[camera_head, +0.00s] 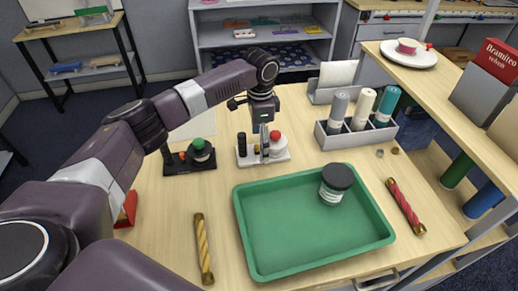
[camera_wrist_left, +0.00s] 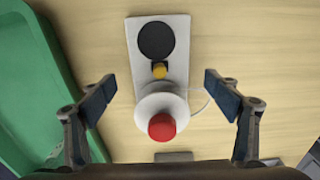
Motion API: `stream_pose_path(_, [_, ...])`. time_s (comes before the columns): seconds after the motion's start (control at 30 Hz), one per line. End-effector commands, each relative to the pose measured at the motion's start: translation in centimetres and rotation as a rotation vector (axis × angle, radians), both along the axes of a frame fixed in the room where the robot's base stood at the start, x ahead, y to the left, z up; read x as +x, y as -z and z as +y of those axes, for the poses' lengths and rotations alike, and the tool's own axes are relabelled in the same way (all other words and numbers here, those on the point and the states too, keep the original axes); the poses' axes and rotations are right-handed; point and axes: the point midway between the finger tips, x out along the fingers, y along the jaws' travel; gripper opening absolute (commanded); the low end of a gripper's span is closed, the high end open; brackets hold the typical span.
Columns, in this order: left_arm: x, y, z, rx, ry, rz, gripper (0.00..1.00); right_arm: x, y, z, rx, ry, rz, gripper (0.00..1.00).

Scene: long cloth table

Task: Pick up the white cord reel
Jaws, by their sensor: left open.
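A white round reel-like piece with a red knob (camera_head: 276,137) stands at the right end of a small white base (camera_head: 243,158). A black cylinder and a small yellow piece stand on the same base. My left gripper (camera_head: 264,143) is above the base, pointing down. In the left wrist view its open fingers (camera_wrist_left: 158,88) are spread on either side of the base, with nothing between the pads. My right gripper is out of view.
A green tray (camera_head: 244,227) with a dark-lidded jar (camera_head: 336,184) is in front. Yellow (camera_head: 203,250) and red (camera_head: 405,205) twisted rods flank the tray.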

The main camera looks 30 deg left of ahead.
Motion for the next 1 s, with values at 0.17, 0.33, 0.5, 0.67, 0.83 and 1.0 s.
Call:
stream_pose_path(0.17, [-0.2, 2.2, 0.0, -0.001, 0.0, 0.001, 0.82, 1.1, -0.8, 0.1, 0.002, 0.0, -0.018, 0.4])
stream_pose_path(0.33, [-0.2, 2.7, 0.0, -0.001, 0.001, -0.001, 0.82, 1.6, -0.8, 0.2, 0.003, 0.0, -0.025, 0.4])
stream_pose_path(0.5, [-0.2, 2.7, -0.1, -0.001, 0.001, -0.001, 0.76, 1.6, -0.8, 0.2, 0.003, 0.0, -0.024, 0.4])
stream_pose_path(0.67, [-0.2, 2.7, -0.1, -0.001, 0.001, -0.001, 0.59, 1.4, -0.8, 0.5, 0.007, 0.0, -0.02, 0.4])
stream_pose_path(0.83, [-0.1, 2.7, -0.1, -0.001, 0.001, -0.001, 0.4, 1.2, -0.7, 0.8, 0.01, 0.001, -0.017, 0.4])
stream_pose_path(1.0, [-0.1, 2.6, -0.1, -0.001, 0.001, -0.002, 0.3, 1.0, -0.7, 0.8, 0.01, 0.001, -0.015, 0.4])
